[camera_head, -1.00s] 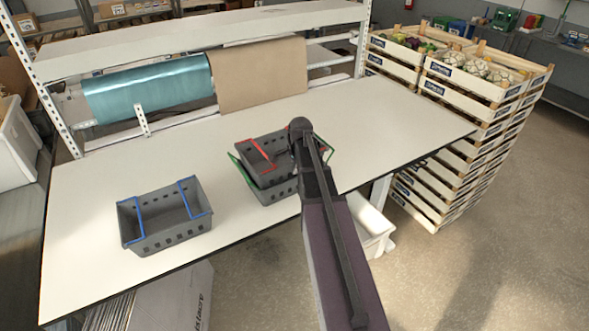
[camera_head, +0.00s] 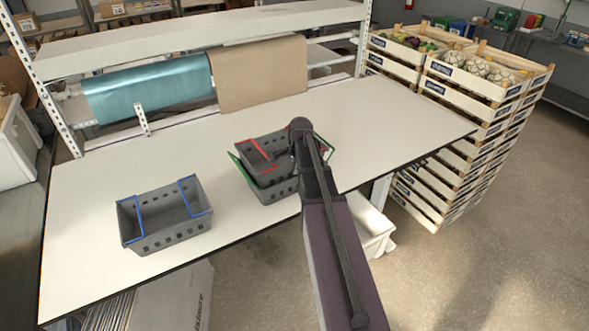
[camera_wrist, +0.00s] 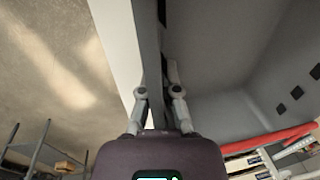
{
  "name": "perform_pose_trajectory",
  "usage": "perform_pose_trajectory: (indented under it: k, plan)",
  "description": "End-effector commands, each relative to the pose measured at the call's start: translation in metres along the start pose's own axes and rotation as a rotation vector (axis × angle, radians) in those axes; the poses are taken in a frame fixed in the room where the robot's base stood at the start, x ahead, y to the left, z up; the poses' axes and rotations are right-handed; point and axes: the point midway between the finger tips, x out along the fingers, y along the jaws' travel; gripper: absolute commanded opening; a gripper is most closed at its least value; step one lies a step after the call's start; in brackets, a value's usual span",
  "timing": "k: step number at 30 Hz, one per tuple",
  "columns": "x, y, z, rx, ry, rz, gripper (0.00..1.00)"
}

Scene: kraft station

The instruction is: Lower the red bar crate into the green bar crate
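The red bar crate (camera_head: 255,161) is grey with red bars and sits within the upper part of the green bar crate (camera_head: 284,191) on the table. The two overlap, with the green crate's lower wall and parts of its green bars showing. My arm hides their right side, so I cannot tell how deep the red crate sits. In the wrist view my gripper (camera_wrist: 160,85) is shut on the grey side wall of the red bar crate, with one finger on each side. A red bar (camera_wrist: 270,140) shows at the lower right there.
A grey crate with blue bars (camera_head: 165,222) stands apart at the left on the white table (camera_head: 400,120). A rack with a teal roll (camera_head: 150,88) and brown paper (camera_head: 260,75) runs along the back. Stacked wooden crates (camera_head: 470,85) stand at the right.

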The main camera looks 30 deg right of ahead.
Motion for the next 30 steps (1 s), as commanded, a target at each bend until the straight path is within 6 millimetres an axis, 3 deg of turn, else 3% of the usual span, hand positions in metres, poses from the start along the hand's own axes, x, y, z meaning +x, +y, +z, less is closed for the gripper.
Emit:
perform_pose_trajectory:
  k: [24,28,29,30]
  plan:
    - [0.0062,0.0013,-0.0003,0.001,0.0,-0.001,0.0]
    - [0.0062,0.0013,-0.0004,0.001,0.0,-0.001,0.42]
    - [0.0062,0.0013,-0.0004,0.001,0.0,-0.001,0.49]
    - [0.0062,0.0013,-0.0004,0.001,0.0,-0.001,0.49]
